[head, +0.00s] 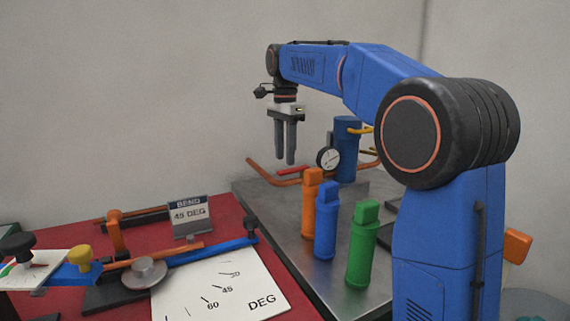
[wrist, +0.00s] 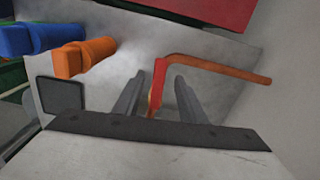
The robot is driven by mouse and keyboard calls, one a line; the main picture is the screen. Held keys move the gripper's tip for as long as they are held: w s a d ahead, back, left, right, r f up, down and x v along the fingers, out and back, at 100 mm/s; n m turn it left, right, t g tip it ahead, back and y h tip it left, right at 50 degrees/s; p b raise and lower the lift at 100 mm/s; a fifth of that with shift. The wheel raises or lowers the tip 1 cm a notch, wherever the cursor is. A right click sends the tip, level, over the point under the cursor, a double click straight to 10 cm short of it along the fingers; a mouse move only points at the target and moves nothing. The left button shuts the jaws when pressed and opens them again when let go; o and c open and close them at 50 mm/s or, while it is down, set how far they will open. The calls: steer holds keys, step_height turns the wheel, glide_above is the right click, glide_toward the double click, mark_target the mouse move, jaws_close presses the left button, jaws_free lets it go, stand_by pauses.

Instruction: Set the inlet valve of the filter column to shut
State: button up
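The filter column (head: 347,150) is the blue cylinder standing at the back of the grey metal bench, with a round white gauge (head: 328,158) at its left. A red lever (head: 292,171) lies along the copper pipe (head: 262,172) left of the column; I take it for the inlet valve's handle. My gripper (head: 285,161) points down above the lever, open and empty. In the wrist view the red lever (wrist: 159,84) shows between the two spread fingers (wrist: 160,82), seemingly beyond their tips. It looks lined up with the orange pipe's short leg. The valve body is hidden.
Orange (head: 311,205), blue (head: 326,222) and green (head: 362,245) bottles stand in a row on the bench, in front of the column. Yellow handles (head: 361,131) stick out from the column's right side. A red table (head: 225,210) with a bending jig lies to the left.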

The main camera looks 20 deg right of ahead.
mark_target(285, 171)
steer(key=shift+f, duration=1.8)
steer(key=shift+c, duration=0.4)
jaws_close()
steer(key=shift+s, duration=0.15)
steer(key=shift+s+d+n, duration=0.85)
steer(key=shift+d+n, duration=0.6)
steer(key=shift+n, duration=1.4)
steer(key=shift+s+d+n, duration=0.8)
steer(key=shift+d+n, duration=0.7)
steer(key=shift+n, duration=1.3)
steer(key=shift+s+d+n, duration=0.85)
steer(key=shift+d+n, duration=0.6)
steer(key=shift+n, duration=1.4)
